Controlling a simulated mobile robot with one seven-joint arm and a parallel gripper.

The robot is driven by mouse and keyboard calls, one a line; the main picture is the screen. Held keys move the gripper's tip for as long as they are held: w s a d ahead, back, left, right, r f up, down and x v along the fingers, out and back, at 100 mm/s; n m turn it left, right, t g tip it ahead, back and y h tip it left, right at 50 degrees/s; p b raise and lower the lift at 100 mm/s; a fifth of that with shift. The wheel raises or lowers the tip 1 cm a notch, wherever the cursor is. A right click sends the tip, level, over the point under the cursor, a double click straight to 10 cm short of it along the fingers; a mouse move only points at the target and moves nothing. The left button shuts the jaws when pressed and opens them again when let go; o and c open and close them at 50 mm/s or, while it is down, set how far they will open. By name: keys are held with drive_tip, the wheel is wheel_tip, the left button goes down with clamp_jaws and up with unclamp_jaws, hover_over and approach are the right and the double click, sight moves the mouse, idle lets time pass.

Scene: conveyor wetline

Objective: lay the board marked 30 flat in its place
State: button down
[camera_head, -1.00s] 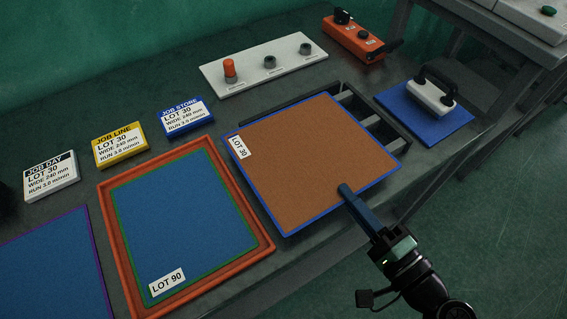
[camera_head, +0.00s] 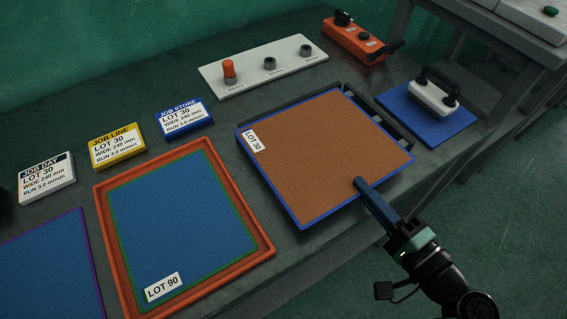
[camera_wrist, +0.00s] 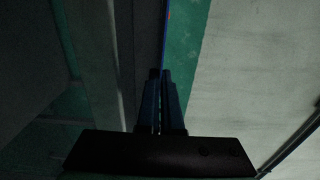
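The board marked LOT 30 (camera_head: 325,158) has a brown face, a blue rim and a white label at its left corner. It lies over a black slotted frame (camera_head: 398,131), hiding most of it; I cannot tell whether they touch. My gripper (camera_head: 362,186) is at the board's near right edge, its blue fingers closed on that edge. In the wrist view the fingers (camera_wrist: 161,85) are close together, with a thin blue edge running up from them. The board marked LOT 90 (camera_head: 180,220) lies in an orange-red tray (camera_head: 262,246) to the left.
Three job cards, white (camera_head: 46,180), yellow (camera_head: 118,147) and blue (camera_head: 185,120), stand behind the tray. A white knob panel (camera_head: 245,84), an orange control box (camera_head: 352,42) and a handled tool (camera_head: 434,95) on a blue pad (camera_head: 440,128) are farther back. A purple-rimmed blue board (camera_head: 55,270) lies at left.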

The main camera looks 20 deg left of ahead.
drive_tip(key=shift+w+d+b, duration=0.4)
drive_tip(key=shift+w+d, duration=0.1)
drive_tip(key=shift+w, duration=0.15)
drive_tip(key=c, duration=1.1)
unclamp_jaws()
drive_tip(key=shift+p+v, duration=0.3)
drive_tip(key=shift+v, duration=2.45)
